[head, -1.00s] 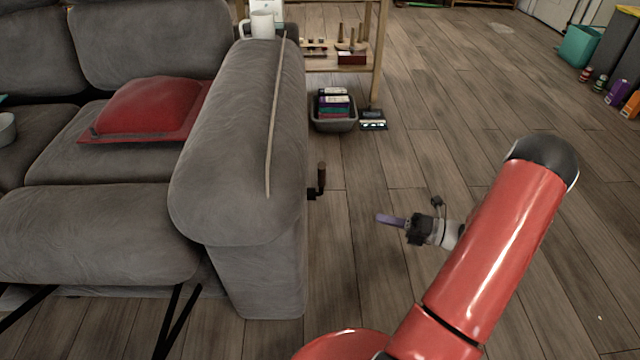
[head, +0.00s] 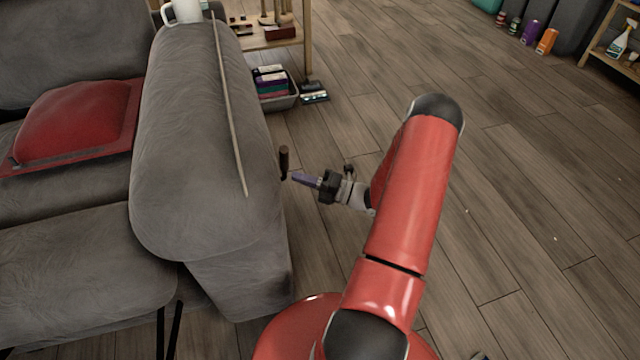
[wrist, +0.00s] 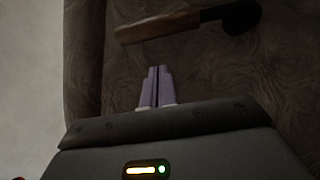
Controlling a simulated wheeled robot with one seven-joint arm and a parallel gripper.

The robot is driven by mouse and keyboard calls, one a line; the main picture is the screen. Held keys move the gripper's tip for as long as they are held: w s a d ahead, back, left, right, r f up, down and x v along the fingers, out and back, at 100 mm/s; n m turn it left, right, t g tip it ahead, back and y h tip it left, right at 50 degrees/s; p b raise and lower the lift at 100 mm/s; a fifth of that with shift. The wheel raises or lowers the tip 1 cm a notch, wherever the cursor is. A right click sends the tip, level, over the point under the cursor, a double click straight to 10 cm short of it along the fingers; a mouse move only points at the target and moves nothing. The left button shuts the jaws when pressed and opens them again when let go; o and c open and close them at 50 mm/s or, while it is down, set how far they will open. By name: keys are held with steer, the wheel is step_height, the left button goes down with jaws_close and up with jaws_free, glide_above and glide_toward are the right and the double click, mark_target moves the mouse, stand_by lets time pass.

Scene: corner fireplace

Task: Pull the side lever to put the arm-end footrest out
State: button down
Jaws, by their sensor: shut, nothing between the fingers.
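The side lever (head: 284,160) stands upright on the outer side of the grey sofa arm (head: 205,130), with a dark brown grip. In the wrist view the lever (wrist: 170,26) lies across the picture above my fingertips, its dark pivot at the right. My gripper (head: 298,178) is just right of the lever, pointing at the sofa side. Its purple fingers are closed together and empty, and they also show in the wrist view (wrist: 156,80). A small gap shows between fingertips and lever there. The footrest (head: 85,270) at the sofa's front is raised on dark struts.
A thin stick (head: 230,110) lies along the sofa arm, with a white mug (head: 184,12) at its far end. A grey bin (head: 278,100) and a wooden shelf (head: 275,38) stand beyond.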

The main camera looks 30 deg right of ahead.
steer(key=w, duration=0.2)
steer(key=w+r, duration=0.1)
steer(key=shift+w+d, duration=0.15)
steer(key=shift+d, duration=0.1)
steer(key=w+d+r+m+g+h+p, duration=0.1)
steer(key=w+d+r+m+p, duration=0.1)
steer(key=w+p, duration=0.4)
steer(key=shift+w+r+m+g+h, duration=0.15)
steer(key=shift+w+m+g+h, duration=0.15)
steer(key=shift+w+m, duration=0.45)
stand_by(0.5)
